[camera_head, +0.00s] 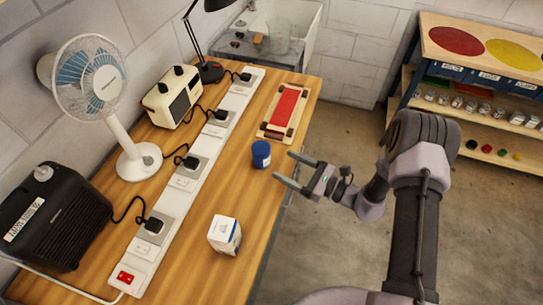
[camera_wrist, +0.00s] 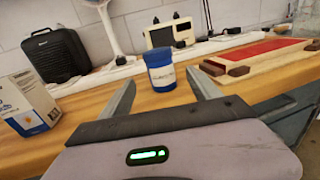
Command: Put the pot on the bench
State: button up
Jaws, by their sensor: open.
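The pot is a small blue jar (camera_head: 261,154) standing upright on the wooden bench (camera_head: 205,190), near its right edge. In the wrist view the pot (camera_wrist: 161,72) has a pale label band and shows between and beyond my two fingers. My gripper (camera_head: 289,168) is open and empty, just right of the pot, with its fingers pointing towards it. A gap seems to remain between the fingertips and the pot.
A white box (camera_head: 225,235) stands nearer on the bench. A red-topped wooden board (camera_head: 284,111) lies behind the pot. A long power strip (camera_head: 186,175), a fan (camera_head: 135,160), a black heater (camera_head: 55,215) and a cream appliance (camera_head: 172,97) line the left. Shelves (camera_head: 480,120) stand at right.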

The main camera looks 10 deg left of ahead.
jog(key=s+d+r+n+g+h, duration=0.2)
jog(key=s+r+n+g+h, duration=0.15)
jog(key=s+r+n, duration=0.5)
jog(key=s+d+r+n+g+h, duration=0.1)
jog(key=s+r+n+g+h, duration=0.3)
jog(key=r, duration=0.8)
jog(key=s+d+r+n+t+h, duration=0.2)
jog(key=s+d+r+t+h, duration=0.1)
jog(key=d, duration=0.4)
jog(key=s+d+r+n+t+h, duration=0.2)
jog(key=s+d+r+t+h, duration=0.2)
jog(key=s+d+t, duration=0.1)
jog(key=shift+s+d+r+h, duration=0.15)
jog(key=shift+s+d+h, duration=0.35)
jog(key=shift+d, duration=0.6)
